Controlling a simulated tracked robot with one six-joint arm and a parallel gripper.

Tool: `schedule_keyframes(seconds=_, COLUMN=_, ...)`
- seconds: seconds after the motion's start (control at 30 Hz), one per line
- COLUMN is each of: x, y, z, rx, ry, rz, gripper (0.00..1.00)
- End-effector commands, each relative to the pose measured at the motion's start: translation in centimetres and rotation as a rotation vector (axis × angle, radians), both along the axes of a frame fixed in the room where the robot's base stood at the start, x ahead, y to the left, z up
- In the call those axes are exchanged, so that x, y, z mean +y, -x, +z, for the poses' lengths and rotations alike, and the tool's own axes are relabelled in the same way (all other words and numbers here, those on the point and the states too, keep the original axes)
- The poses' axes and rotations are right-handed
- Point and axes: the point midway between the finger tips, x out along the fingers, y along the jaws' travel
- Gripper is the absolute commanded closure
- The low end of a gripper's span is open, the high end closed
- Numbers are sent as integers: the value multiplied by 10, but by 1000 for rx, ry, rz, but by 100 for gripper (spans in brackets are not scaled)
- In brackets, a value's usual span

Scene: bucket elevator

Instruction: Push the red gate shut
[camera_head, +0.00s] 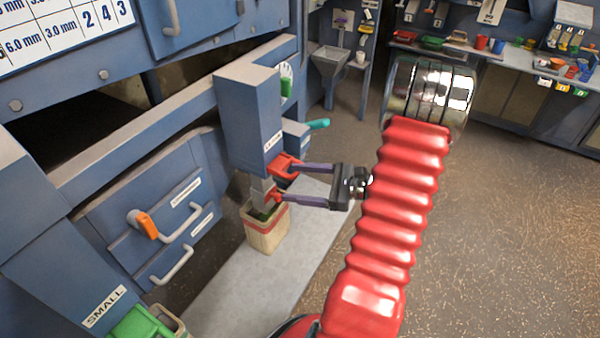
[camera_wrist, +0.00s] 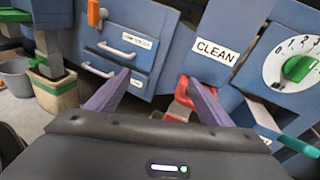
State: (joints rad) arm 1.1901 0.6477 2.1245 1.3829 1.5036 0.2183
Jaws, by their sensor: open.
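The red gate (camera_head: 283,163) is at the lower end of a blue chute, above a tan bag. It also shows in the wrist view (camera_wrist: 181,98) as a red loop below the CLEAN label. My gripper (camera_head: 288,183) is open, with its two purple fingers reaching left to the gate. In the wrist view one fingertip (camera_wrist: 194,84) is right beside the red loop and overlaps it; I cannot tell if they touch. The other fingertip lies to the left, in front of the blue drawer panel. Part of the gate is hidden behind my gripper.
A tan bag (camera_head: 266,232) stands under the chute. Left are a panel with an orange latch (camera_head: 146,225) and a SMALL chute with a green gate (camera_head: 140,322). A teal handle (camera_head: 317,124) sticks out behind. The floor at right is clear up to a workbench.

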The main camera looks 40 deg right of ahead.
Motion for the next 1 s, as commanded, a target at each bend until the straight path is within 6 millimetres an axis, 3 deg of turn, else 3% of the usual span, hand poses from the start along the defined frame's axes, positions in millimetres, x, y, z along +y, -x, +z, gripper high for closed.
schedule_keyframes(seconds=0.03, x=18, y=-6, z=9, rx=7, ry=44, rz=59, gripper=26)
schedule_keyframes(seconds=0.23, x=82, y=-13, z=30, rx=40, ry=214, rz=278, gripper=26)
schedule_keyframes(seconds=0.5, x=158, y=-3, z=52, rx=56, ry=466, rz=560, gripper=26)
schedule_keyframes(seconds=0.7, x=202, y=13, z=64, rx=46, ry=667, rz=754, gripper=26)
schedule_keyframes(seconds=1.0, x=248, y=43, z=80, rx=-3, ry=991, rz=1013, gripper=26)
